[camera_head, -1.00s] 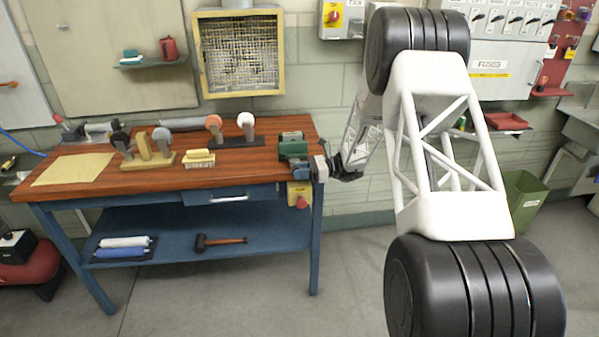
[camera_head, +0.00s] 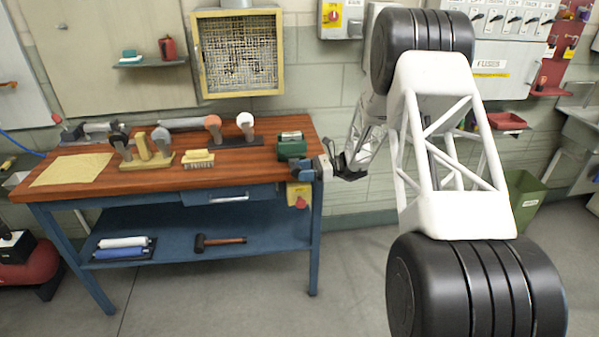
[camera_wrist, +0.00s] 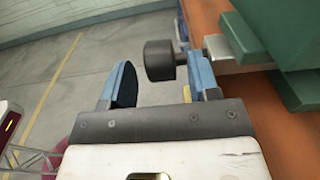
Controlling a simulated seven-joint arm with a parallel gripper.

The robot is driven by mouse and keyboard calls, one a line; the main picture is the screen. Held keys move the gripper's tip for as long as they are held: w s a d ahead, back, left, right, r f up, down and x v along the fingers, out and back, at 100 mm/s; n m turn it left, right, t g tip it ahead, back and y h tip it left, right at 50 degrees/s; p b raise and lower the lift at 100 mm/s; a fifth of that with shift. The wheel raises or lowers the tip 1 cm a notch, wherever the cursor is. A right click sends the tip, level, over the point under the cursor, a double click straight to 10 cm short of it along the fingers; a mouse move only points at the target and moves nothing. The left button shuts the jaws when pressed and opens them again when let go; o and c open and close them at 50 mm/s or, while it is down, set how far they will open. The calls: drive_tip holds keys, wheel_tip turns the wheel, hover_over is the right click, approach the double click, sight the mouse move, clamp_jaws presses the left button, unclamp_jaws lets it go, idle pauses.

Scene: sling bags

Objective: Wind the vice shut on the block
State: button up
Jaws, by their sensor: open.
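The green vice (camera_head: 291,146) stands at the right end of the wooden bench. Its green body (camera_wrist: 275,30) also shows at the top right of the wrist view, with a pale metal bar coming out of it. A dark round knob (camera_wrist: 159,60) on a short shaft sticks out beside the vice. My gripper (camera_wrist: 160,82) is open, its two blue fingers apart. In the wrist view the knob appears in the gap between them; I cannot tell whether they touch it. In the head view my gripper (camera_head: 308,168) is beside the vice. I cannot make out the block.
The wooden bench top (camera_head: 235,178) also carries a stand of brushes (camera_head: 146,153), a yellow brush (camera_head: 198,157) and a tan sheet (camera_head: 72,168). A yellow box with a red button (camera_head: 299,195) hangs below the vice.

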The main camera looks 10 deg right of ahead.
drive_tip(key=d, duration=0.6)
drive_tip(key=shift+r, duration=0.15)
drive_tip(key=s+a+r+n+g+h, duration=0.3)
drive_tip(key=a+n+h, duration=0.2)
drive_tip(key=n, duration=0.5)
drive_tip(key=s+a+r+n+g+h, duration=0.25)
drive_tip(key=a+n+h, duration=0.35)
drive_tip(key=n, duration=0.3)
drive_tip(key=w+n+t+h, duration=0.1)
drive_tip(key=n+h, duration=0.2)
drive_tip(key=n, duration=0.2)
drive_tip(key=w+r+n+t+h, duration=0.1)
drive_tip(key=w+n+t+h, duration=0.1)
drive_tip(key=n+h, duration=0.2)
drive_tip(key=w+r+n+t+h, duration=0.1)
drive_tip(key=n+h, duration=0.3)
drive_tip(key=n, duration=0.4)
drive_tip(key=shift+w+a+r+t, duration=0.15)
drive_tip(key=shift+w+a+t, duration=0.15)
drive_tip(key=shift+w+t, duration=0.45)
